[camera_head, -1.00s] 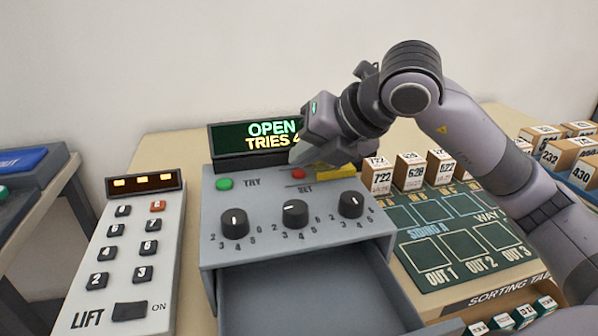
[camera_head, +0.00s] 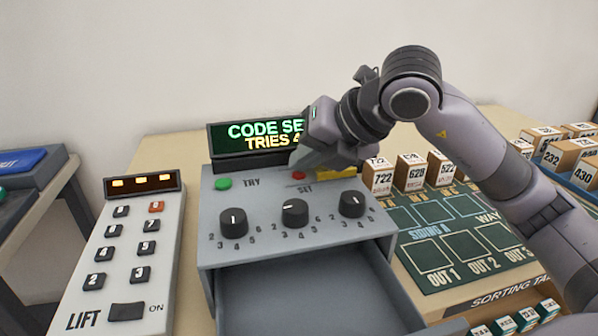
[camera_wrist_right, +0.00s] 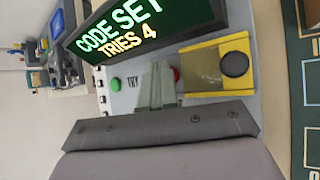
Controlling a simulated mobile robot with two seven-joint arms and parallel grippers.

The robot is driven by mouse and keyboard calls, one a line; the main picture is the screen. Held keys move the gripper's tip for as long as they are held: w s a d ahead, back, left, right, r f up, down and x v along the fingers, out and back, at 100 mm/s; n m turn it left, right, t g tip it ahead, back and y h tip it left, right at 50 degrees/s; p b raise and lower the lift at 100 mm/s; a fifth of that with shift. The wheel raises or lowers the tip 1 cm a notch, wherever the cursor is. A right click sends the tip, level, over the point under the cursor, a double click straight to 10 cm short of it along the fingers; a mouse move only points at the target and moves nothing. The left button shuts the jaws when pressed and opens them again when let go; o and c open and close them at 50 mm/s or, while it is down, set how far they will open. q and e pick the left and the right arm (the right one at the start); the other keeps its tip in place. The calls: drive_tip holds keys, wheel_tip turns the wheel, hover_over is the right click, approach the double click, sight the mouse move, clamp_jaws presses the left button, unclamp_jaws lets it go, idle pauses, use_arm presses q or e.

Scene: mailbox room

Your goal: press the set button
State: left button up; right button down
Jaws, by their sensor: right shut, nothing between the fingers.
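The red button (camera_head: 298,175) sits above the SET label on the grey console (camera_head: 270,255). It also shows in the right wrist view (camera_wrist_right: 177,74), partly hidden by my fingers. The display (camera_head: 258,134) above reads CODE SET, TRIES 4 in the right wrist view (camera_wrist_right: 125,27). My right gripper (camera_head: 294,160) is shut and empty, its fingertips (camera_wrist_right: 154,68) close beside the red button. I cannot tell whether they touch it. A yellow piece (camera_head: 337,172) lies right of the button. My left gripper is not in view.
A green TRY button (camera_head: 223,184) is left of the red one. Three black dials (camera_head: 295,213) stand in front, above an open drawer (camera_head: 310,295). A LIFT keypad (camera_head: 128,255) is at left; numbered boxes (camera_head: 411,173) and a sorting board (camera_head: 462,235) are at right.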

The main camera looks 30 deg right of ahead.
sight(304, 177)
drive_tip(key=shift+r+p, duration=0.6)
drive_tip(key=shift+r, duration=0.2)
wheel_tip(304, 177, up, 5)
drive_tip(key=p, duration=0.3)
drive_tip(key=shift+p, duration=0.35)
idle(0.7)
